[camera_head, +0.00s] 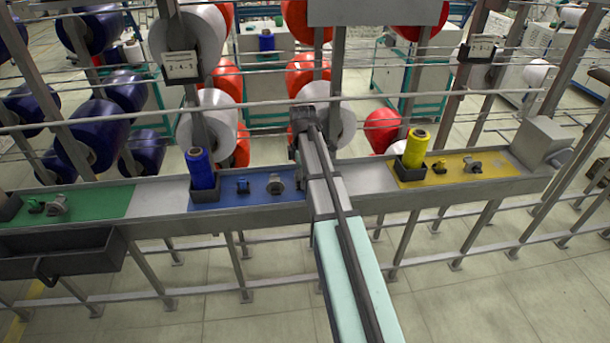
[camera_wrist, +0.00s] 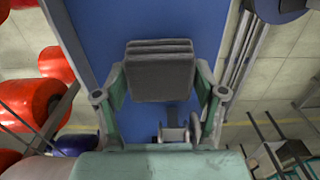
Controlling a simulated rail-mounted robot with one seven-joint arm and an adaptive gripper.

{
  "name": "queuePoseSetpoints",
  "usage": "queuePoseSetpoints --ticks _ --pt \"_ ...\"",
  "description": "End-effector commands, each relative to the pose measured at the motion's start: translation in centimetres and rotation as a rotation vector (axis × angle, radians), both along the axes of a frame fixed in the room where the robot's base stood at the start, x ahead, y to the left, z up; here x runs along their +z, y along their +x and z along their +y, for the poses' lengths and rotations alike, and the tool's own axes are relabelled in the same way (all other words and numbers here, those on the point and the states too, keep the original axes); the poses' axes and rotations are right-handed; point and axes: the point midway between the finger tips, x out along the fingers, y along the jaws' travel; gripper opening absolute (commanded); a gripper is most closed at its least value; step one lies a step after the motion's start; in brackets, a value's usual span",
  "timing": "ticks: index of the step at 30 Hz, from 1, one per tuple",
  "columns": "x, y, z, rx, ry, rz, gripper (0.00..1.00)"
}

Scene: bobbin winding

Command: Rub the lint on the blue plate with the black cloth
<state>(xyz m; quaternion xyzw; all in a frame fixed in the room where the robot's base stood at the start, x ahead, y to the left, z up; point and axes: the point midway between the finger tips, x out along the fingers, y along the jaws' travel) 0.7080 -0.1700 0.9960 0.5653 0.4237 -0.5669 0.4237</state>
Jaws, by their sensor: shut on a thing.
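The blue plate (camera_head: 240,200) lies in the middle of the long grey rail in the head view. It also fills the middle of the wrist view (camera_wrist: 145,20). My gripper (camera_wrist: 160,88) is over the plate, with its two fingers shut on the folded black cloth (camera_wrist: 160,66), which looks dark grey. Whether the cloth touches the plate cannot be told. In the head view my arm hides the gripper and cloth. No lint can be made out on the plate.
On the blue plate stand a blue bobbin (camera_head: 201,168), a small blue fitting (camera_head: 242,186) and a grey roller (camera_head: 275,184). A green plate (camera_head: 105,203) is left and a yellow plate (camera_head: 480,165) right. Thin rods (camera_head: 400,94) and large spools stand behind.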

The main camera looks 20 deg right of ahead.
Motion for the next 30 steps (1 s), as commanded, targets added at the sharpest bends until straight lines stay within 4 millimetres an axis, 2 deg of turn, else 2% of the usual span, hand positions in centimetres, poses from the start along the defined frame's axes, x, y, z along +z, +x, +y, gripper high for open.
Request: queuePoseSetpoints --ticks 1,2,18,23,30 --pt "1.9 0.1 0.0 0.001 -0.001 -0.004 0.37" --pt "2.5 0.1 0.0 0.001 -0.001 -0.004 0.37" --pt "7.1 0.1 0.5 0.007 -0.002 -0.002 0.37" --pt "7.9 0.1 0.5 0.008 -0.001 -0.001 0.37" --pt "7.9 0.1 0.5 0.008 -0.001 -0.001 0.37"
